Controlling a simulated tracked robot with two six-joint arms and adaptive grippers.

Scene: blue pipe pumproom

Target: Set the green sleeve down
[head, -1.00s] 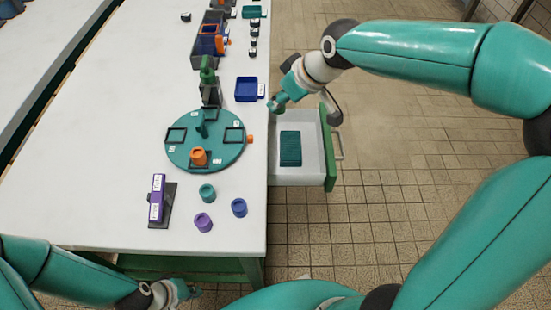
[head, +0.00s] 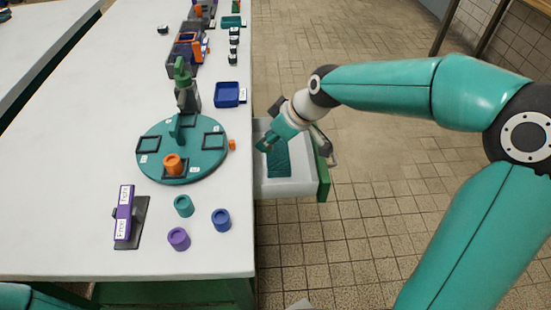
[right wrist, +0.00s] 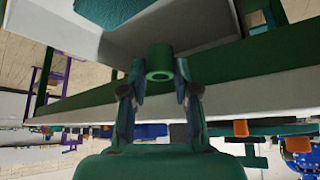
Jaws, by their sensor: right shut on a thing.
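My right gripper (head: 265,143) is over the left part of the open drawer, close to the table edge. In the right wrist view, its two fingers are shut on a dark green sleeve (right wrist: 160,62), a short hollow cylinder whose open end faces the camera. The sleeve is hard to make out in the head view. The open drawer (head: 292,188) has pale walls and a green front, and a dark teal ribbed mat (head: 279,166) lies in it. The mat also shows at the top of the right wrist view (right wrist: 108,10). My left gripper is out of view.
A teal round turntable (head: 208,160) with square frames and an orange sleeve (head: 173,164) stands on the white table (head: 70,180). Loose teal (head: 184,206), blue (head: 221,220) and purple (head: 178,239) sleeves stand in front of it. A blue tray (head: 228,94) is near the table edge.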

